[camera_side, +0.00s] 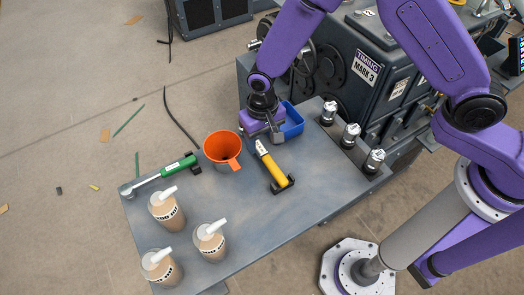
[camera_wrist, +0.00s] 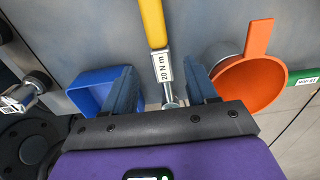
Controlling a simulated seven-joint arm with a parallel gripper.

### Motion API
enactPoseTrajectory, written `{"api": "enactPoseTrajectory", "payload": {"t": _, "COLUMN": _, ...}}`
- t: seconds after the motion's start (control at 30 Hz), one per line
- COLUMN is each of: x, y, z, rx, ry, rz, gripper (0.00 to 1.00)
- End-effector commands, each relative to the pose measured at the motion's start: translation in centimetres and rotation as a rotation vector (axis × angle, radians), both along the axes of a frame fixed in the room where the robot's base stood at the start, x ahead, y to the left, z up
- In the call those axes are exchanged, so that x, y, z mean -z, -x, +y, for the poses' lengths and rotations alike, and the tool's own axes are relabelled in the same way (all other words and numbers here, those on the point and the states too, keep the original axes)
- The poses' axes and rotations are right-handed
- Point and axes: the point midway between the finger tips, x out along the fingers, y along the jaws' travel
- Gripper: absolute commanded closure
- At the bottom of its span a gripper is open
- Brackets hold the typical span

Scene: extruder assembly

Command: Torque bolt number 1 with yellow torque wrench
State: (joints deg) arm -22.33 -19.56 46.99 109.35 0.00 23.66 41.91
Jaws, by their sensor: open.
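The yellow torque wrench (camera_side: 279,176) lies on the grey table, its handle toward the front. In the wrist view its yellow handle (camera_wrist: 153,22) points up, and its shaft carries a "20 N m" label. My gripper (camera_side: 274,134) is low over the table at the wrench's head end. In the wrist view my gripper (camera_wrist: 163,88) is open, with one finger on each side of the shaft and visible gaps. The wrench's far end runs beneath the gripper body and is partly hidden. The dark extruder machine (camera_side: 345,75) stands behind; I cannot make out bolt number 1.
A green torque wrench (camera_side: 176,168) lies farther left. The table's front right is clear.

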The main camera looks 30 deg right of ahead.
Motion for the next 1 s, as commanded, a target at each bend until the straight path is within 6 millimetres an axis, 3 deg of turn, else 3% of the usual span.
{"api": "enactPoseTrajectory", "payload": {"t": 0.33, "x": 4.2, "y": 0.2, "z": 0.1, "rx": 0.0, "ry": 0.002, "rz": 0.002, "gripper": 0.43}}
{"api": "enactPoseTrajectory", "payload": {"t": 0.67, "x": 4.8, "y": 0.1, "z": 0.2, "rx": 0.0, "ry": -0.001, "rz": -0.001, "gripper": 0.43}}
{"api": "enactPoseTrajectory", "payload": {"t": 0.7, "x": 4.8, "y": 0.1, "z": 0.2, "rx": 0.0, "ry": 0.0, "rz": -0.001, "gripper": 0.49}}
{"api": "enactPoseTrajectory", "payload": {"t": 0.87, "x": 4.8, "y": 0.1, "z": 0.2, "rx": 0.0, "ry": 0.0, "rz": 0.0, "gripper": 1.0}}
{"api": "enactPoseTrajectory", "payload": {"t": 1.0, "x": 4.8, "y": 0.1, "z": 0.2, "rx": 0.0, "ry": -0.001, "rz": -0.001, "gripper": 1.0}}
